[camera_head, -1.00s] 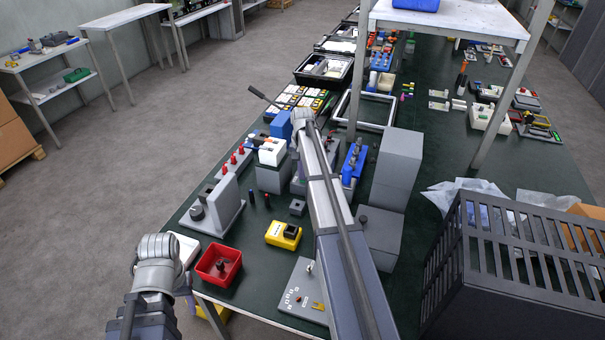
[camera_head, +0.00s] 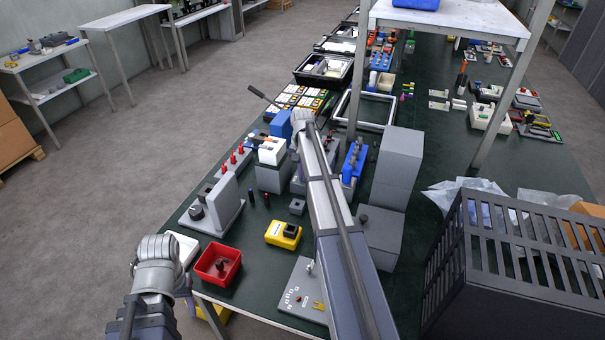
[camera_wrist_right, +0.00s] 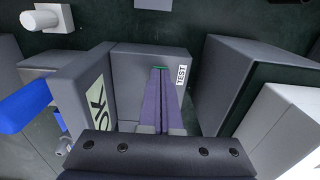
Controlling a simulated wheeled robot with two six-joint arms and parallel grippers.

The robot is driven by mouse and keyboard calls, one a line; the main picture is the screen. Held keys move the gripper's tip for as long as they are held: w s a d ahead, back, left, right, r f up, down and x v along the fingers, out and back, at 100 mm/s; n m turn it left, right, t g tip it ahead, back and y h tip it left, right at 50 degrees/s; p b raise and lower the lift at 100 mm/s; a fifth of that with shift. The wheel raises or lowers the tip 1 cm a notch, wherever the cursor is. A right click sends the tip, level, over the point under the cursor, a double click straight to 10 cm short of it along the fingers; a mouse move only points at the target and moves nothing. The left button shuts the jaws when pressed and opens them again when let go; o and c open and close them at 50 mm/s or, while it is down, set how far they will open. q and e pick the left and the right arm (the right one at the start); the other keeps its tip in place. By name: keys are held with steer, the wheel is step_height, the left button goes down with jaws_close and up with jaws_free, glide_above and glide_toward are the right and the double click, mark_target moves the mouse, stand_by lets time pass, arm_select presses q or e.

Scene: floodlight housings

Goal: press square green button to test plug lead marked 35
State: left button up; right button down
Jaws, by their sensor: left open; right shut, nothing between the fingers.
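In the right wrist view, my right gripper (camera_wrist_right: 160,74) is shut and empty. Its purple fingertips are at the green button (camera_wrist_right: 159,69), with only a thin green edge showing. I cannot tell whether the button is pressed in. The button is on a grey tester box (camera_wrist_right: 130,62) beside a label (camera_wrist_right: 181,75) reading TEST. A pale panel (camera_wrist_right: 97,97) left of the fingers reads OK. In the head view, my right arm reaches over the bench and hides the tester's front. My left arm's wrist shows at lower left; its fingers are hidden. No marking 35 is readable.
A blue part (camera_wrist_right: 25,106) and a tall grey box (camera_wrist_right: 240,85) flank the tester. On the green bench are a red bin (camera_head: 218,264), a yellow box (camera_head: 283,234) and a grey panel (camera_head: 305,291). A slatted black crate (camera_head: 525,265) fills the lower right.

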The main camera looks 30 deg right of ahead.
step_height(320, 180, up, 14)
steer(key=p, duration=1.3)
steer(key=shift+f, duration=0.1)
steer(key=s+a+n, duration=0.4)
steer(key=s+a, duration=0.5)
steer(key=a, duration=0.3)
steer(key=s+a+n, duration=0.5)
steer(key=s+a, duration=0.4)
steer(key=a, duration=0.3)
steer(key=s+a+n+h, duration=0.1)
steer(key=s+a+n, duration=0.3)
steer(key=s+a, duration=0.5)
steer(key=a, duration=0.4)
steer(key=shift+s+n, duration=0.15)
steer(key=shift+n, duration=0.25)
steer(key=shift+d, duration=0.1)
